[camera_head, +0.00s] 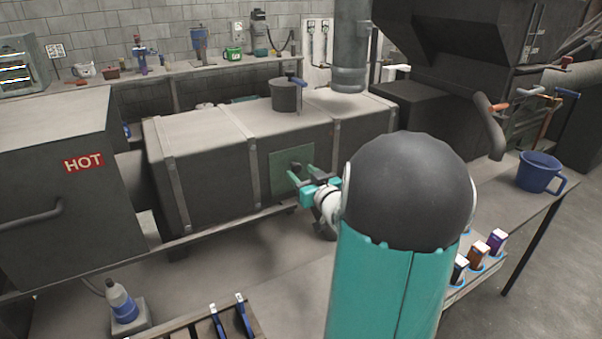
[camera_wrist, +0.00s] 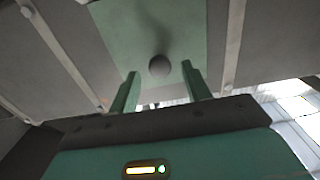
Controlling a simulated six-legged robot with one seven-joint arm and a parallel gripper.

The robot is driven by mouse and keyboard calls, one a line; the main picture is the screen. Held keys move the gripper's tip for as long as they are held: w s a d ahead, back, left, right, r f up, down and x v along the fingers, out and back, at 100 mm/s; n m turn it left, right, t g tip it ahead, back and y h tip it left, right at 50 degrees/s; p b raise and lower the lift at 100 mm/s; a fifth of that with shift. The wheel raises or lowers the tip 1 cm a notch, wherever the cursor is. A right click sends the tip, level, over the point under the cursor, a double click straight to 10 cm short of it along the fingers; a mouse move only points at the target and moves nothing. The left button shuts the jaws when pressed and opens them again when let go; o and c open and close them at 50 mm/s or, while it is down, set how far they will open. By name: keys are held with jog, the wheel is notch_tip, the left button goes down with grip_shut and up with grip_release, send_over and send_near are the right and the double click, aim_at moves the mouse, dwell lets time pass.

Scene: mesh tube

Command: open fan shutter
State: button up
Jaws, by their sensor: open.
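The fan shutter is a flat green plate (camera_head: 279,172) on the front of the long grey box-shaped duct. A round dark knob (camera_wrist: 159,67) sticks out of the plate, which also fills the upper middle of the wrist view (camera_wrist: 192,30). My gripper (camera_head: 296,172) is at the plate, with its green fingers pointing at it. In the wrist view the two fingers (camera_wrist: 158,76) are apart, with the knob between their tips. I cannot tell whether either finger touches the knob.
The duct (camera_head: 220,165) runs between a dark cabinet marked HOT (camera_head: 60,190) and a vertical pipe (camera_head: 350,50). A pot (camera_head: 286,95) sits on top. A blue mug (camera_head: 539,172) stands on the right table. A spray bottle (camera_head: 121,302) and small boxes (camera_head: 478,256) are in front.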

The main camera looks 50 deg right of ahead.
jog(key=shift+w+d, duration=0.2)
jog(key=shift+w, duration=0.5)
grip_shut()
jog(key=d, duration=0.2)
jog(key=s+d, duration=0.1)
jog(key=d, duration=0.2)
jog(key=s+d, duration=0.1)
jog(key=d, duration=0.1)
jog(key=shift+s+d, duration=0.2)
jog(key=shift+d, duration=0.1)
grip_release()
